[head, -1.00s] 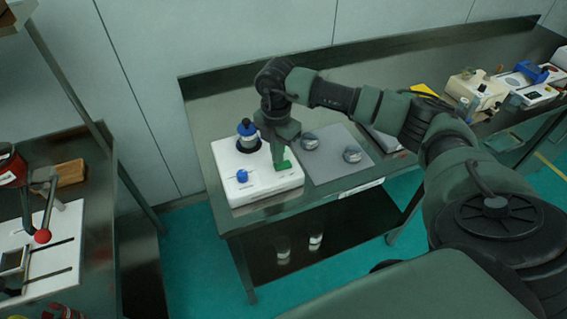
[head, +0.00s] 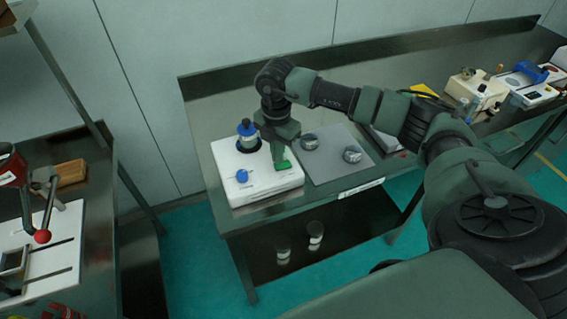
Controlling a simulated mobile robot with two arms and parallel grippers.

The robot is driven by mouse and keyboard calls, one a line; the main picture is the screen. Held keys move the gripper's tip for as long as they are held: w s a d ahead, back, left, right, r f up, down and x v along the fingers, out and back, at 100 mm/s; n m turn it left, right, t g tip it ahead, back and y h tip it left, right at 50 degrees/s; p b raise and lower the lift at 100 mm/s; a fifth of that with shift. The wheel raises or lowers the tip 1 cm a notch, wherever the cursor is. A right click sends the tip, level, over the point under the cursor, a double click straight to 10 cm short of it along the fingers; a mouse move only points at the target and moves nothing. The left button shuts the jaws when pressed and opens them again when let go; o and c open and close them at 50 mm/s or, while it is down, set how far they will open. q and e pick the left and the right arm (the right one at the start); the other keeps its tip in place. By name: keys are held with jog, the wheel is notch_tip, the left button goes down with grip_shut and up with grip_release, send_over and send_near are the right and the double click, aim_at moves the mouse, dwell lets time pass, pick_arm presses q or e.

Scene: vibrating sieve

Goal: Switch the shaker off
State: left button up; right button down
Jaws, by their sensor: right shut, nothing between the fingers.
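The shaker is a white box (head: 250,187) on the left end of the steel bench. A blue-capped container (head: 247,135) stands in the dark round opening at its back. A blue knob (head: 242,176) sits at its front left. A green rocker switch (head: 283,166) is on its front right. My right gripper (head: 280,161) points down with its shut fingertips at the green switch. The fingertips cover part of the switch, and I cannot tell whether they press it. My left gripper is not in view.
A grey mat (head: 338,168) with two small round metal pieces lies right of the shaker. Other devices (head: 478,92) stand farther right on the bench. Two small glass jars (head: 315,236) stand on the lower shelf. Another bench (head: 85,235) is at the left.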

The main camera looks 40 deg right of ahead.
jog(key=shift+s+f+b, duration=0.1)
jog(key=shift+f+b, duration=0.65)
jog(key=shift+f, duration=0.3)
dwell(0.7)
jog(key=shift+r, duration=0.2)
jog(key=shift+r+p, duration=0.85)
jog(key=shift+r, duration=0.05)
jog(key=shift+r+p, duration=1.6)
jog(key=shift+r, duration=0.9)
jog(key=shift+f, duration=0.1)
